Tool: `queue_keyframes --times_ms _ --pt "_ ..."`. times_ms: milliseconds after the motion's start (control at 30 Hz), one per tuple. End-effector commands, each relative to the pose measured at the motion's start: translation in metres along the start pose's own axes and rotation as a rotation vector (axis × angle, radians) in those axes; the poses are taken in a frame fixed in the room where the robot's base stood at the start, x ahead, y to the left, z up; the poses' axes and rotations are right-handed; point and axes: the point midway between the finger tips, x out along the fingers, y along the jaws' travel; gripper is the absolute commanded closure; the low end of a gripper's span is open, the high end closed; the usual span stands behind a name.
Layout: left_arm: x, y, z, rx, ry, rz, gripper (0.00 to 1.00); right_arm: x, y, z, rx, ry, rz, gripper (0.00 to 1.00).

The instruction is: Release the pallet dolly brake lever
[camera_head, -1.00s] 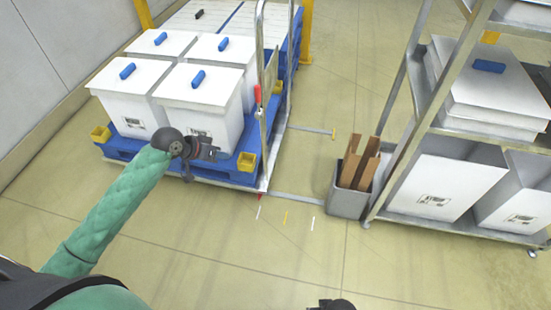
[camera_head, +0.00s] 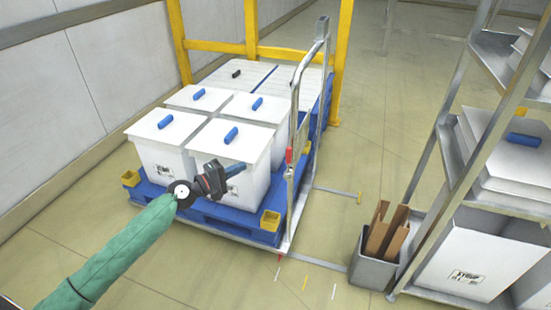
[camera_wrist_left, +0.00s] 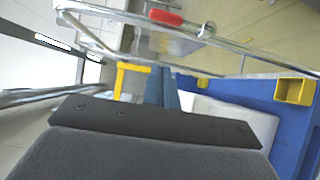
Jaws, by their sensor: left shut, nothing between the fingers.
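The pallet dolly has a silver upright tube frame (camera_head: 296,120) at the right end of its blue pallet base (camera_head: 215,212). A small red lever (camera_head: 289,155) sits on that frame; it also shows as a red grip (camera_wrist_left: 165,17) near the top of the left wrist view. My left gripper (camera_head: 218,178) is shut and empty, in front of the front right white box. In the head view it is left of the red lever and apart from it. My right gripper is not in view.
White lidded boxes (camera_head: 168,128) with blue handles stand on the pallet. A grey bin (camera_head: 372,268) with brown boards and a metal shelf rack (camera_head: 440,185) stand to the right. Yellow posts (camera_head: 341,60) stand behind. Floor in front is open, with short painted marks.

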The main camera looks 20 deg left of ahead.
Motion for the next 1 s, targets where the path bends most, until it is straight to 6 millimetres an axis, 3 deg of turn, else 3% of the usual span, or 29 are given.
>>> queue_keyframes --times_ms 467,1000 --pt "0.009 0.001 0.000 0.003 -0.002 0.000 1.00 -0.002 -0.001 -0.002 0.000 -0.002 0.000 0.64" --pt "0.080 0.003 0.001 0.002 -0.002 0.000 1.00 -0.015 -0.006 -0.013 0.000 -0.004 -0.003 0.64"
